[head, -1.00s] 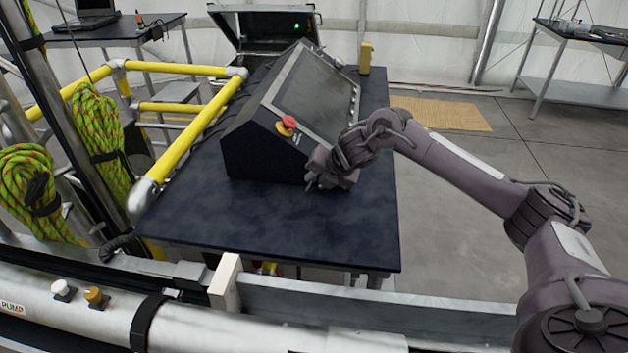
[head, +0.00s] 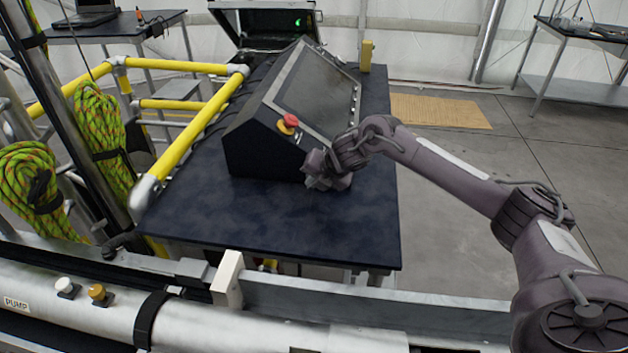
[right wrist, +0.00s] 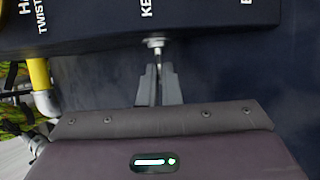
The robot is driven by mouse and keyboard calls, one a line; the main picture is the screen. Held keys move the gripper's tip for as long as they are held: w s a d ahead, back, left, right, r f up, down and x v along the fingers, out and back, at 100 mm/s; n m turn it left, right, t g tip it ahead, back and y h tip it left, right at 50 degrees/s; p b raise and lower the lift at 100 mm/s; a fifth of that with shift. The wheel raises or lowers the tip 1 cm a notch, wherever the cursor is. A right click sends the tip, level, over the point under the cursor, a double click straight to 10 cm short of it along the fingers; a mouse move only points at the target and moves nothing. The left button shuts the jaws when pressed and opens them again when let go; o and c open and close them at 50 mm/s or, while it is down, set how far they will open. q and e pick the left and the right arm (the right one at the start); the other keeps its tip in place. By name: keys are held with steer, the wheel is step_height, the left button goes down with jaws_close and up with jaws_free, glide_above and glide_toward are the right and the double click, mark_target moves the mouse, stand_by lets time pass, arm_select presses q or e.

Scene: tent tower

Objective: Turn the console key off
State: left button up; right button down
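The black console (head: 262,150) with a sloped screen stands on the dark table. A red knob on a yellow base (head: 288,124) sits on its front edge. In the right wrist view the silver key (right wrist: 155,42) sticks out of the console face below lettering that starts "KE". My right gripper (right wrist: 158,72) is at the key, its two grey fingers close together with the key's outer end between the tips. In the head view my right gripper (head: 322,185) is at the console's near right corner and hides the key. The key's turn angle is not clear. My left gripper is out of view.
The dark table (head: 260,225) is bare in front of the console. Yellow rails (head: 190,140) run along its left side, with coiled green ropes (head: 100,130) beyond. A grey beam (head: 370,305) and a pipe (head: 210,325) cross the near side.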

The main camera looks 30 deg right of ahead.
steer(key=shift+w+a+r+h+p, duration=0.1)
steer(key=shift+r+h+p, duration=0.2)
steer(key=shift+p, duration=0.45)
steer(key=shift+w+a+r+g+h+p, duration=0.15)
steer(key=shift+g+h+p, duration=0.25)
steer(key=shift+g+p, duration=0.3)
steer(key=shift+a+n+g+h+p, duration=0.15)
steer(key=shift+n+g+h+p, duration=0.25)
steer(key=shift+g+h+p, duration=0.4)
steer(key=shift+w+h+p, duration=0.15)
steer(key=shift+h+p, duration=0.45)
steer(key=shift+p, duration=0.05)
steer(key=shift+a+f+g, duration=0.1)
steer(key=shift+f+g, duration=0.1)
steer(key=shift+g, duration=0.1)
steer(key=c, duration=1.6)
jaws_free()
